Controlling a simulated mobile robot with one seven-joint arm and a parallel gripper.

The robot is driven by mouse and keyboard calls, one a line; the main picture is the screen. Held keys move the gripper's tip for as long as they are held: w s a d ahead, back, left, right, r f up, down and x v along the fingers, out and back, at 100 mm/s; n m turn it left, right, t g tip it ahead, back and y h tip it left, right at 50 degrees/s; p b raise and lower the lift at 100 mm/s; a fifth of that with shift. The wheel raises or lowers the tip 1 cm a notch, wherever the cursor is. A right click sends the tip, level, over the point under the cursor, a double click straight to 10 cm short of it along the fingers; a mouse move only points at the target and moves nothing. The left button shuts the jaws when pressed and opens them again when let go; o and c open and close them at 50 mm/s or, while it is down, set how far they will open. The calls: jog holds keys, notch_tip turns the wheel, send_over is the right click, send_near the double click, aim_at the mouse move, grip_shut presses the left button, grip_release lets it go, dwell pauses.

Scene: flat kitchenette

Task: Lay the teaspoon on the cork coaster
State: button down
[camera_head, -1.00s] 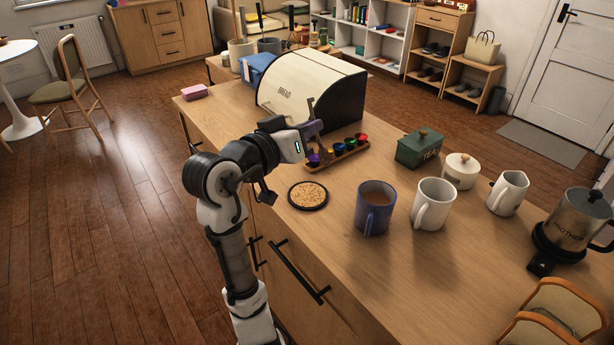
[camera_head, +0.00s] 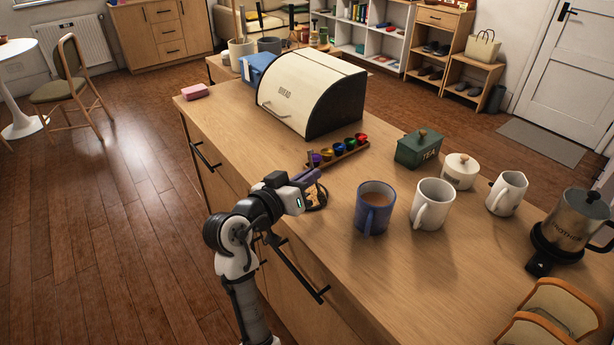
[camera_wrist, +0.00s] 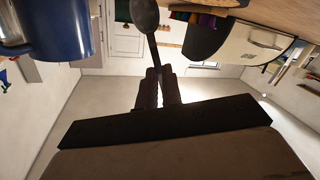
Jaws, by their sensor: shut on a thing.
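The teaspoon (camera_wrist: 146,18) is dark in the wrist view, its bowl at the top edge and its handle running down between my fingers. My gripper (camera_wrist: 158,80) is shut on the handle.
A blue mug of brown drink (camera_head: 375,208) stands close right of the coaster, with a white mug (camera_head: 432,204) beyond. Behind are a rack of coloured capsules (camera_head: 338,154), a bread box (camera_head: 312,92) and a green tea tin (camera_head: 419,149). The counter's front edge is near.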

jog(key=shift+f, duration=0.1)
jog(key=shift+f, duration=0.15)
jog(key=c, duration=1.6)
grip_release()
jog(key=shift+o, duration=0.2)
jog(key=shift+r, duration=0.2)
